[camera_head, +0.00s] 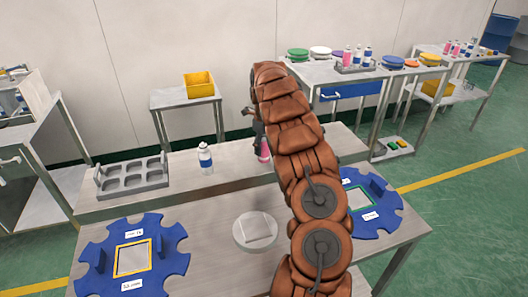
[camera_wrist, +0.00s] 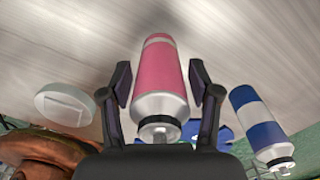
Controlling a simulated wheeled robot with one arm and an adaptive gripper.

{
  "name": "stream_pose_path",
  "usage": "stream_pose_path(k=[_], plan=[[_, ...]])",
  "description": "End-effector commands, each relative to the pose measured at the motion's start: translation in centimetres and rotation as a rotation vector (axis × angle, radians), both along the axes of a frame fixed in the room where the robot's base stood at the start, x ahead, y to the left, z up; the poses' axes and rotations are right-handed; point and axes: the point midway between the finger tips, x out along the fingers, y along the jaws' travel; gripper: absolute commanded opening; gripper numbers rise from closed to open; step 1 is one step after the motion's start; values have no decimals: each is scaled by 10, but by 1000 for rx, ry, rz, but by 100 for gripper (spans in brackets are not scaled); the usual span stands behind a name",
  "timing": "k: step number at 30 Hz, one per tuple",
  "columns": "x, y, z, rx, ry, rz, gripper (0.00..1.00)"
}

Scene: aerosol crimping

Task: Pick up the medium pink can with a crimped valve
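The pink can (camera_head: 264,151) stands on the raised shelf of the near workbench, partly hidden by my arm in the head view. In the wrist view the pink can (camera_wrist: 161,75) has a pink body, a silver shoulder and a small valve at its top. My gripper (camera_wrist: 161,82) has one finger on each side of the can, with a narrow gap seeming to show at each side, so it looks open around the can. In the head view my gripper (camera_head: 257,125) is at the can, mostly covered by my arm.
A blue-and-white can (camera_head: 205,158) stands to the left; it also shows in the wrist view (camera_wrist: 258,125). A grey rack (camera_head: 131,179) with empty holes is further left. Blue fixtures (camera_head: 160,240) and a round white disc (camera_head: 256,231) lie on the lower bench. More cans stand on back tables.

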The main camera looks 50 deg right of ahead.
Motion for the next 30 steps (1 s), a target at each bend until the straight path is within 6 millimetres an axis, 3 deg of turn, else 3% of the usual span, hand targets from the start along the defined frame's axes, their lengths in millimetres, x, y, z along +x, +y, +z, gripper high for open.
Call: stream_pose_path(k=[2, 13, 23, 30], plan=[[0, 0, 0, 0, 0, 0, 50], [0, 0, 0, 0, 0, 0, 12], [1, 0, 2, -1, 0, 1, 11], [1, 1, 15, 0, 0, 1, 11]])
